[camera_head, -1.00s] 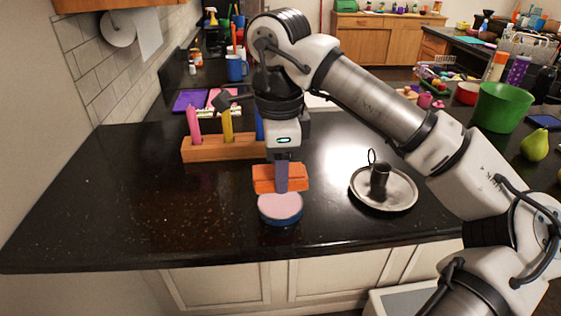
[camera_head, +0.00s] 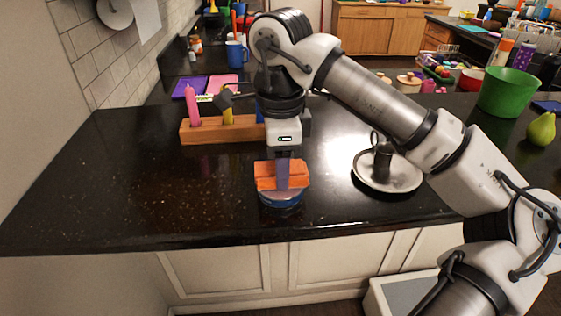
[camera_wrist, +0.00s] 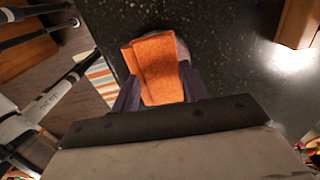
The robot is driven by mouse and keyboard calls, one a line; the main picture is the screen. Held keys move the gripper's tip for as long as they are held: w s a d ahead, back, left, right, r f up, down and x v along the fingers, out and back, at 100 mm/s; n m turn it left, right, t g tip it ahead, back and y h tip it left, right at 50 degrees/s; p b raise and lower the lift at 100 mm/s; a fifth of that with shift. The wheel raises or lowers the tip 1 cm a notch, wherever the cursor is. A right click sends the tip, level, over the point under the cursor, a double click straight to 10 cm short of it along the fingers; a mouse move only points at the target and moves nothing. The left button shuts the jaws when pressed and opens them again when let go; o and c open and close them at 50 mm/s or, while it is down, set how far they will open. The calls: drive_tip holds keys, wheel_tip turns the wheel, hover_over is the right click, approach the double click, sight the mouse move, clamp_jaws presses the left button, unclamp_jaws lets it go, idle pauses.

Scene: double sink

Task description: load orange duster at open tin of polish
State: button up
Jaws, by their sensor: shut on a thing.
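The orange duster (camera_head: 266,176) is a folded cloth held in my gripper (camera_head: 282,184), which is shut on it. The duster also shows between the fingers in the wrist view (camera_wrist: 157,70). The open tin of polish (camera_head: 281,202) is a round blue tin near the counter's front edge. The duster is over the tin and hides most of its pinkish top. I cannot tell whether the duster touches the polish. In the wrist view a pale bit of the tin (camera_wrist: 182,48) shows past the duster's edge.
A metal candle holder (camera_head: 387,180) stands to the right on the dark counter (camera_head: 120,200). A wooden block with upright candles (camera_head: 205,132) stands behind at the left. The counter's left side is clear. A green bucket (camera_head: 505,92) and a pear (camera_head: 541,129) are farther right.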

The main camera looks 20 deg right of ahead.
drive_tip(key=shift+f+b, duration=0.6)
drive_tip(key=shift+b, duration=0.1)
idle(1.7)
drive_tip(key=shift+r, duration=0.1)
drive_tip(key=shift+r+p, duration=2.25)
drive_tip(key=shift+r, duration=1.25)
drive_tip(key=shift+f, duration=0.1)
drive_tip(key=shift+f+b, duration=2.2)
drive_tip(key=shift+f, duration=1.25)
drive_tip(key=shift+r, duration=0.1)
